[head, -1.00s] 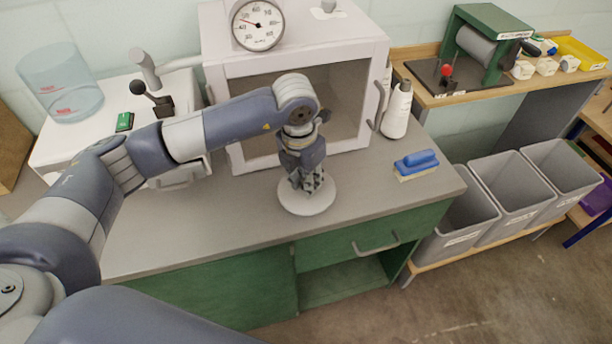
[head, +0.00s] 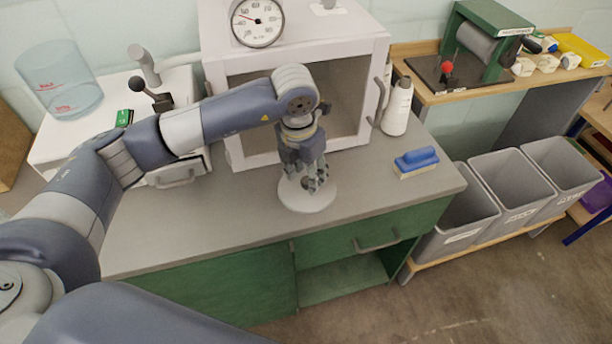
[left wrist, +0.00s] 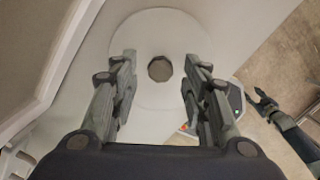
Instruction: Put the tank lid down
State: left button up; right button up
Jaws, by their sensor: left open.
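The tank lid (head: 306,203), a round white disc, lies flat on the grey counter in front of the white cabinet. In the left wrist view the lid (left wrist: 145,40) shows a dark round knob (left wrist: 160,68) at its middle. My left gripper (head: 316,183) points down over the lid. In the left wrist view my left gripper (left wrist: 157,80) is open, with one finger on each side of the knob and a gap to both. What looks like my right gripper (left wrist: 265,104) shows at the right edge of that view; its opening is unclear.
A clear cylindrical tank (head: 60,82) stands on the white unit at left. The glass-fronted cabinet (head: 345,97) is close behind the lid. Counter is clear left of the lid.

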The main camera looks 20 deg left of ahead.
aim_at(302, 192)
pick_arm(q)
notch_tip(302, 192, up, 11)
jog(key=s+b, duration=0.1)
jog(key=shift+s+a+f+b, duration=0.15)
jog(key=shift+a+f+b, duration=0.05)
jog(key=shift+b, duration=0.1)
